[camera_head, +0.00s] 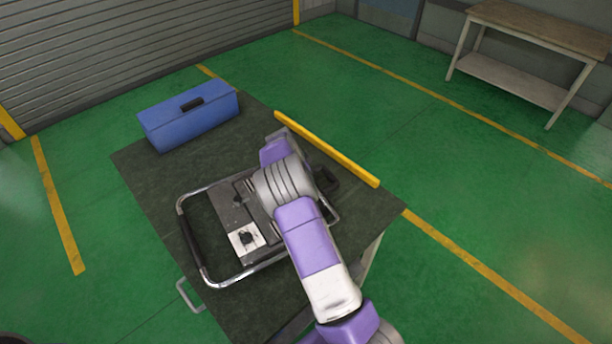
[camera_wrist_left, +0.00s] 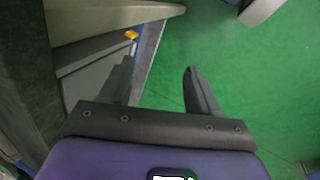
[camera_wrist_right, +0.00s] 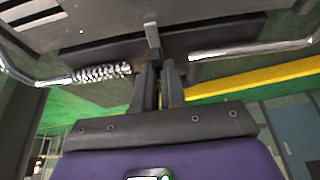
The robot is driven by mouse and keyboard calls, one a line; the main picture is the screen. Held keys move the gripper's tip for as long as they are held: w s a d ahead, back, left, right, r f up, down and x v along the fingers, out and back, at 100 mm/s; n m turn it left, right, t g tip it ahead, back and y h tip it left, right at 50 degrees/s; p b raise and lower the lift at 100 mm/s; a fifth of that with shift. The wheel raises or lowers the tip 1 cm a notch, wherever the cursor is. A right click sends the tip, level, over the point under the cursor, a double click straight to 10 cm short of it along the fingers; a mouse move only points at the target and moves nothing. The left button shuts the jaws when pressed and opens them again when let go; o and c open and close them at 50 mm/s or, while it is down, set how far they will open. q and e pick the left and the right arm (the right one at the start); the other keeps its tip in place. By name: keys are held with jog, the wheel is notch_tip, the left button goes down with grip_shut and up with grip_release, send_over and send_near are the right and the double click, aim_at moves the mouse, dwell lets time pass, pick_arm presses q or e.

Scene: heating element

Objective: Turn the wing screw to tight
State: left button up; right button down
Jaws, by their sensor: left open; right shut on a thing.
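The heating element device (camera_head: 232,212) lies on the dark table, a grey-black unit in a chrome tube frame with a knob on a white plate. In the right wrist view its underside or side edge (camera_wrist_right: 90,22) spans the top. A small grey upright tab, which looks like the wing screw (camera_wrist_right: 151,34), sticks out at its middle. My right gripper (camera_wrist_right: 158,70) is shut on the lower end of this tab. In the head view my right arm covers the screw and the gripper tips. My left gripper (camera_wrist_left: 159,68) is open and empty, over the green floor beside a table edge.
A blue toolbox (camera_head: 190,118) stands at the table's far left. A yellow bar (camera_head: 325,148) runs along its far right edge. The dark tabletop (camera_head: 150,175) is bare at the left. A workbench (camera_head: 540,35) stands far back right.

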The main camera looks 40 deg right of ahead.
dwell(0.5)
jog(key=c, duration=1.2)
grip_release()
jog(key=p+v, duration=0.1)
jog(key=v, duration=0.6)
jog(key=shift+r, duration=0.3)
